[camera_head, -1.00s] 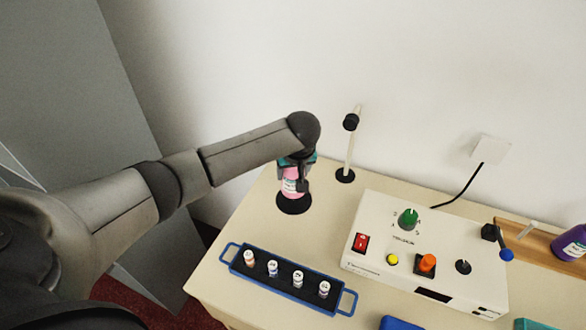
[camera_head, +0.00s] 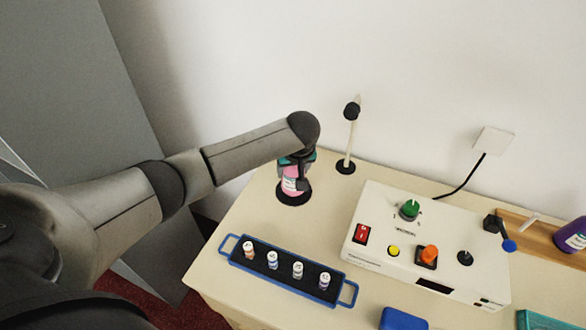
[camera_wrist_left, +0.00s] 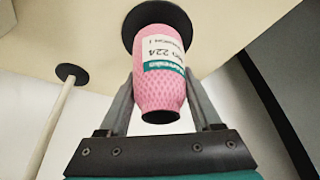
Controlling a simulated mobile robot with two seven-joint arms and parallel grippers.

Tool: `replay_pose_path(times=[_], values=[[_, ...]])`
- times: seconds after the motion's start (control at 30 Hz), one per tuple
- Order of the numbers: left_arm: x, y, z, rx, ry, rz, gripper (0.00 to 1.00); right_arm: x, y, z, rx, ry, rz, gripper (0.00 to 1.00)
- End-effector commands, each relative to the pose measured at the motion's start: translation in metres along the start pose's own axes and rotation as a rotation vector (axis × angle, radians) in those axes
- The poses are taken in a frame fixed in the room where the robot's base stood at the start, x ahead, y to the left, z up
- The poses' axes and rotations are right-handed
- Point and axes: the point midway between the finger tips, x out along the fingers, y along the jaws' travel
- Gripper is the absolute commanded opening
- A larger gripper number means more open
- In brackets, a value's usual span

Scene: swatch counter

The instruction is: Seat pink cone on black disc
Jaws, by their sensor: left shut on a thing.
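The pink cone (camera_head: 291,184), a tapered spool with a white and teal label, stands about upright over the black disc (camera_head: 293,202) at the back left of the counter. My left gripper (camera_head: 296,170) is shut on the cone from above. In the left wrist view the two fingers flank the pink cone (camera_wrist_left: 162,92), and the black disc (camera_wrist_left: 150,12) lies right behind its far end. The cone looks roughly centred on the disc. I cannot tell whether its base touches the disc. My right gripper is out of view.
A blue tray (camera_head: 227,247) with several small labelled bottles lies in front. A white control box (camera_head: 378,215) stands to the right. A cream post (camera_head: 348,145) on a black base rises right of the disc, near the wall. Counter between disc and tray is clear.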

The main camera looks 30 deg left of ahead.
Motion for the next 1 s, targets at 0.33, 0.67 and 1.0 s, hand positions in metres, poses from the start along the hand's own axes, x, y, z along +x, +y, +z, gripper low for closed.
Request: replay_pose_path(times=[0.33,0.67,1.0], values=[[0.000,0.000,0.000,0.000,0.000,0.000,0.94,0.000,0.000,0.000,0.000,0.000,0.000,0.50],[-0.001,0.000,0.000,0.000,0.000,0.000,1.00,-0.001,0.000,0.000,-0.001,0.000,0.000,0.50],[-0.045,0.000,-0.001,0.001,0.001,0.002,1.00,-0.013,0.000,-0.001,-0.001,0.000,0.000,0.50]])
